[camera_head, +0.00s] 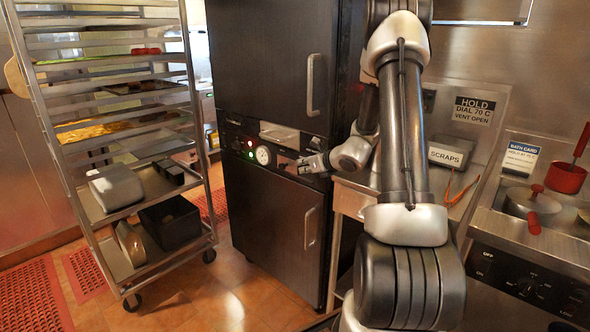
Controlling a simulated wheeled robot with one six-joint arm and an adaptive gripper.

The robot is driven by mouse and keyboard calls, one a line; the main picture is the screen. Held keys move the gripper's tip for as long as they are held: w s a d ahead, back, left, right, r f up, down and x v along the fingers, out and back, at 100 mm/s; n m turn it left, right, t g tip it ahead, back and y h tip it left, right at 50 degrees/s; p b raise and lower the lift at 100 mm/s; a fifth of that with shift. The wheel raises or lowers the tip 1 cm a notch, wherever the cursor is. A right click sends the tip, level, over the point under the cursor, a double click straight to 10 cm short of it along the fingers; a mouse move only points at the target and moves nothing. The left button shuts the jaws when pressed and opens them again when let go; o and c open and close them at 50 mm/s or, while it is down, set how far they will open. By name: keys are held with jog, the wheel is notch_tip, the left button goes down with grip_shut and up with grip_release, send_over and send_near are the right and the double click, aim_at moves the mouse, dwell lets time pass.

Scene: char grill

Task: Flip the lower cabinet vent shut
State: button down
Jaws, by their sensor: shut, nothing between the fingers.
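The lower cabinet (268,220) is a dark door with a long vertical handle (311,228) on its right side, and the door looks closed. Above it is a control strip with red and green lights (250,149) and a round white dial (263,156). My gripper (303,166) is shut and empty, pointing left at the right part of this strip, just right of the dial. The vent is too small to make out clearly, and my gripper may cover part of it. I cannot tell whether the gripper touches the panel.
A wheeled tray rack (203,185) stands at the left. The upper cabinet (262,60) is above the strip.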

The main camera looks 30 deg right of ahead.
jog(key=v, duration=0.3)
jog(key=shift+s, duration=0.25)
dwell(0.4)
jog(key=s+a+n+g+y, duration=0.1)
jog(key=s+a+n+g, duration=0.25)
jog(key=s+n, duration=0.3)
jog(key=s+a+r+n+g+y, duration=0.1)
jog(key=s+a+n+g+y, duration=0.1)
jog(key=s+a+n, duration=0.35)
jog(key=s+a+n+g+y, duration=0.1)
jog(key=s+a+n+g, duration=0.15)
jog(key=s+n, duration=0.5)
jog(key=s+r+n+h, duration=0.6)
jog(key=s+r+n, duration=0.8)
jog(key=s+r, duration=0.1)
jog(key=shift+s+r, duration=0.4)
jog(key=shift+s, duration=0.3)
